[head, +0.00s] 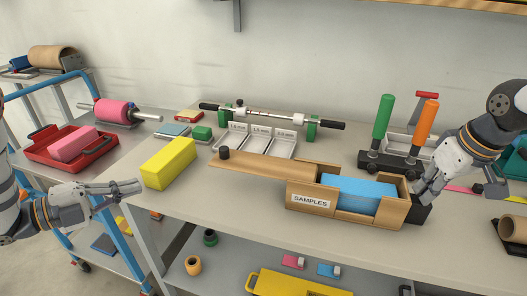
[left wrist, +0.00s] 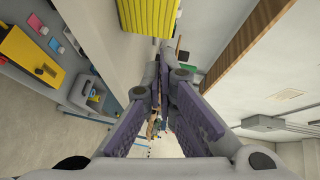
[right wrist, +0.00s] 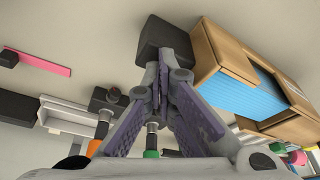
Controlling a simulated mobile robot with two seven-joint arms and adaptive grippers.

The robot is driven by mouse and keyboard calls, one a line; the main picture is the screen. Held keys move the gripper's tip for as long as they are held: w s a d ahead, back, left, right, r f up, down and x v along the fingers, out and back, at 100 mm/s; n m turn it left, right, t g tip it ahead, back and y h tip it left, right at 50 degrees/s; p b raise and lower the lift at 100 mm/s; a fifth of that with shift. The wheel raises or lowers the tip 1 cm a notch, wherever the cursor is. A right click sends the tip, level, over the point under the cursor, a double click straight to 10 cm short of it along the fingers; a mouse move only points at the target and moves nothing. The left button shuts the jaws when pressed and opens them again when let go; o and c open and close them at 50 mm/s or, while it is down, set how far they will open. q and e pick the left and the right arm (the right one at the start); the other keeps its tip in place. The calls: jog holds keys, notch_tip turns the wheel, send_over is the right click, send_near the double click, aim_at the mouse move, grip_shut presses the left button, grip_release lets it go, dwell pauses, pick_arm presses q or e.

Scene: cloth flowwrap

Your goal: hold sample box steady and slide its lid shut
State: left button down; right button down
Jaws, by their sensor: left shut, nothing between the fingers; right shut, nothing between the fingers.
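The wooden sample box (head: 300,200), labelled SAMPLES, sits on the table with a blue block (head: 358,192) inside, its top uncovered over the block. The wooden lid (head: 262,168) with a dark knob (head: 224,154) sticks out far to the left of the box. My left gripper (head: 140,186) is shut and empty, left of the yellow block and well away from the lid. My right gripper (head: 420,199) is shut and empty at the box's right end, by a black block (head: 421,210). The box also shows in the right wrist view (right wrist: 217,55); whether the fingers touch anything is unclear.
A yellow block (head: 169,163) stands near the table's left edge. Behind the lid are white trays (head: 257,141) and a roller on green stands (head: 312,128). Green (head: 383,117) and orange (head: 426,120) handled tools stand behind the box. The table front is clear.

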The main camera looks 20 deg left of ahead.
aim_at(267, 175)
pick_arm(q)
jog(key=w+d+r+m+h, duration=0.1)
jog(key=w+d, duration=0.2)
jog(key=d, duration=0.1)
jog(key=w+d+r+m, duration=0.1)
jog(key=w+d, duration=0.3)
jog(key=w+d+r+m+h, duration=0.1)
jog(key=w+d, duration=0.3)
jog(key=d, duration=0.1)
jog(key=shift+w+r+h, duration=0.25)
jog(key=shift+r+h, duration=0.05)
jog(key=shift+r, duration=0.05)
jog(key=shift+g, duration=0.3)
jog(key=d, duration=1.4)
jog(key=shift+w+d, duration=0.15)
